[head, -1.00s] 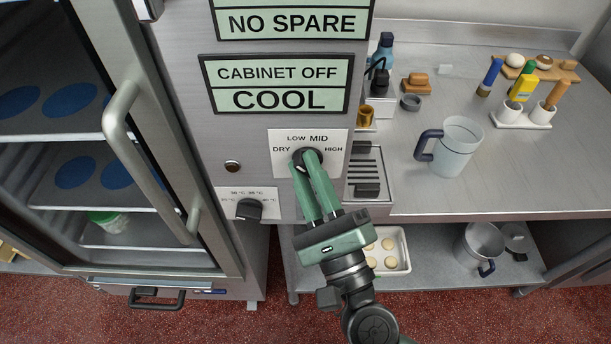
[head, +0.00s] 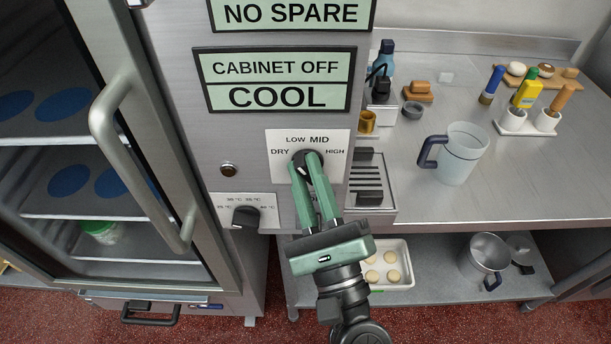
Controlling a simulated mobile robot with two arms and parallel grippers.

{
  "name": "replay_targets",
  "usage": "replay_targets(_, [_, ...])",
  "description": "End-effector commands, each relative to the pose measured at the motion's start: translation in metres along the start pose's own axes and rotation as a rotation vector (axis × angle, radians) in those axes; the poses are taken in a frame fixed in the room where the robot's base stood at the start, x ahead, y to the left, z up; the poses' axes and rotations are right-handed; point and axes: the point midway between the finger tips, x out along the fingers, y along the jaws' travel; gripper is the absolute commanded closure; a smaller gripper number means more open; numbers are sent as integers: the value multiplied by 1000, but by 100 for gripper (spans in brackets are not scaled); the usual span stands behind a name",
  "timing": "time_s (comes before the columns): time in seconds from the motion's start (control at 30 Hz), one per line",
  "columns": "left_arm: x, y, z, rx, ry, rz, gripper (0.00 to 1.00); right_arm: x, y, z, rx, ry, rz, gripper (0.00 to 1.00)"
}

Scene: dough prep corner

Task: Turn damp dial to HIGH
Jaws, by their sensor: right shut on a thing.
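The damp dial (head: 300,158) is a round black knob on a white plate (head: 281,175) marked DRY, LOW, MID and HIGH, on the steel cabinet front. My right gripper (head: 308,166) has its two long green fingers shut on the dial. The fingers cover much of the knob, so which label it points to cannot be told for sure. A pale mark shows on the knob's lower left, beside the fingers. My left gripper is not in view.
A second black dial (head: 246,216) with temperature marks sits lower left, below a round button (head: 229,169). The cabinet door handle (head: 125,150) juts out at left. A jug (head: 462,152) stands on the steel counter (head: 520,190) at right.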

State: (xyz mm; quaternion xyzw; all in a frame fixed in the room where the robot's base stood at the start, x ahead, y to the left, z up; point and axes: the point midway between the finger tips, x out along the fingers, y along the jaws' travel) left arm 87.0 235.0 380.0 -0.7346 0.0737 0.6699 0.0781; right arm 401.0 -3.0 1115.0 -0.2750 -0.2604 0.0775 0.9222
Motion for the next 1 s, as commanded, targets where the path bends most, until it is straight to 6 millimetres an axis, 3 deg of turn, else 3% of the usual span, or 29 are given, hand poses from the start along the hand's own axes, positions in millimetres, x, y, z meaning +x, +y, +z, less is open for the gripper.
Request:
replay_targets(0.6, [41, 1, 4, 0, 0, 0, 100, -1, 2, -2, 181, 0, -111, 100])
replay_targets(1.0, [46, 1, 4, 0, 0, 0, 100, 0, 0, 0, 221, 0, -135, 100])
